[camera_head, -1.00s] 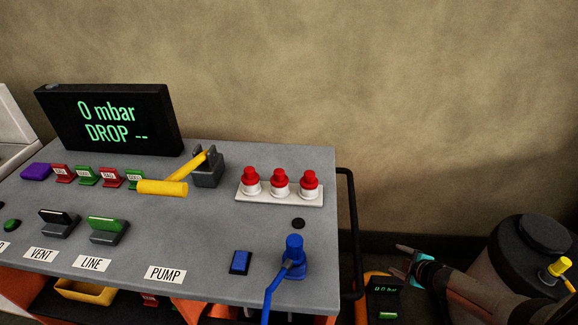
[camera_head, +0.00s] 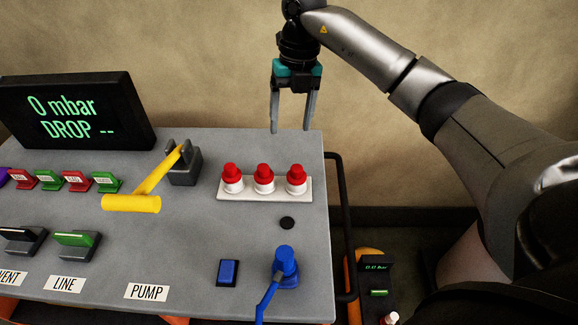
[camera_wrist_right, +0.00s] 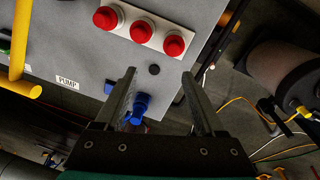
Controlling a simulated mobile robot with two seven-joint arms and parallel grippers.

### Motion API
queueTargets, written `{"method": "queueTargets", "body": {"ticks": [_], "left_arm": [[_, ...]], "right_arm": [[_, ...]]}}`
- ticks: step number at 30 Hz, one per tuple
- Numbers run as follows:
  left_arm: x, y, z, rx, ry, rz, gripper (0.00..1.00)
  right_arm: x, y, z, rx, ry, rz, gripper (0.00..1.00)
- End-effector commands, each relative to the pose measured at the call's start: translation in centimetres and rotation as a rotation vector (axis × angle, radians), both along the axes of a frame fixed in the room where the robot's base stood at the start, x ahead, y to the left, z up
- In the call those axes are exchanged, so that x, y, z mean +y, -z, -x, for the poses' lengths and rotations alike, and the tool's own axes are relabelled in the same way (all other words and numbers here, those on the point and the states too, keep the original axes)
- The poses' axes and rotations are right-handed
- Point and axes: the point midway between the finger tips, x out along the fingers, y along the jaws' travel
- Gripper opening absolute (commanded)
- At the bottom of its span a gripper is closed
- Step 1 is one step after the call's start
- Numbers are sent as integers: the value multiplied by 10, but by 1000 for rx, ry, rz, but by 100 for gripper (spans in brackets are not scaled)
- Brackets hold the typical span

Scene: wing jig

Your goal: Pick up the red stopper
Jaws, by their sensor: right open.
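Three red stoppers with white lower parts stand in a row on a white strip (camera_head: 265,195) on the grey panel: a left one (camera_head: 231,174), a middle one (camera_head: 264,174) and a right one (camera_head: 296,175). The wrist view shows them from above, the left (camera_wrist_right: 105,18), middle (camera_wrist_right: 141,31) and right (camera_wrist_right: 173,45). I cannot tell which one the task means. My right gripper (camera_head: 290,128) is open and empty, pointing down, above and behind the row near the panel's back edge. It also shows in the wrist view (camera_wrist_right: 160,75). My left gripper is not in view.
A yellow lever (camera_head: 150,190) stands left of the row. A black hole (camera_head: 287,223) and a blue plug with a hose (camera_head: 285,268) lie in front. A display (camera_head: 78,113) reads "0 mbar DROP --". A black rail (camera_head: 343,225) runs along the right edge.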

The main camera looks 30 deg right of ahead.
Motion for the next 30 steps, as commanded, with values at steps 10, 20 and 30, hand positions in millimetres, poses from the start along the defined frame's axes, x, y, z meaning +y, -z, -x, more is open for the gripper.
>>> {"method": "queueTargets", "body": {"ticks": [10, 20, 30], "left_arm": [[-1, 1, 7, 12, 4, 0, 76], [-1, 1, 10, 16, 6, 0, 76], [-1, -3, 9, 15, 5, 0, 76]], "right_arm": [[-11, 17, 2, -1, 13, 111, 71], [-11, 76, 2, -5, 12, 107, 71], [-12, 105, 9, -3, 12, 107, 71]]}}
